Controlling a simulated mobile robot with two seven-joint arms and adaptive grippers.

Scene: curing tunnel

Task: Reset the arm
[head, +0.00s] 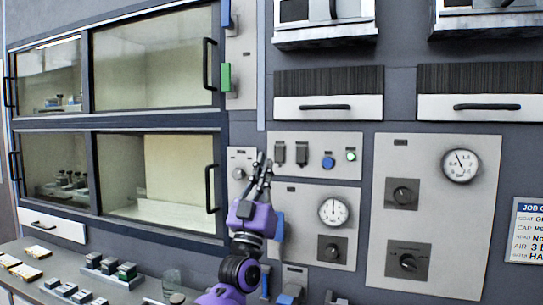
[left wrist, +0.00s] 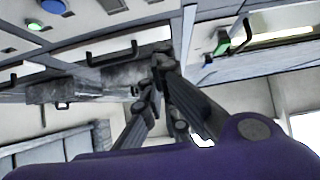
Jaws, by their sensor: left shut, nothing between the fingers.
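My left arm comes up from the bottom of the head view in purple and black. Its gripper (head: 262,165) points upward in front of the control panel (head: 375,150), at the panel's left edge. The fingers are together with nothing between them. In the left wrist view the dark fingers of the left gripper (left wrist: 162,62) also meet at their tips, over the purple wrist body. I cannot tell whether the fingertips touch the panel. My right gripper does not show in either view.
Left are glazed cabinets with black handles (head: 209,64). A green switch (head: 226,77) is above the gripper; a blue button (head: 328,163) and a gauge (head: 334,212) are to its right. A bench (head: 60,265) with small blocks and a glass is lower left.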

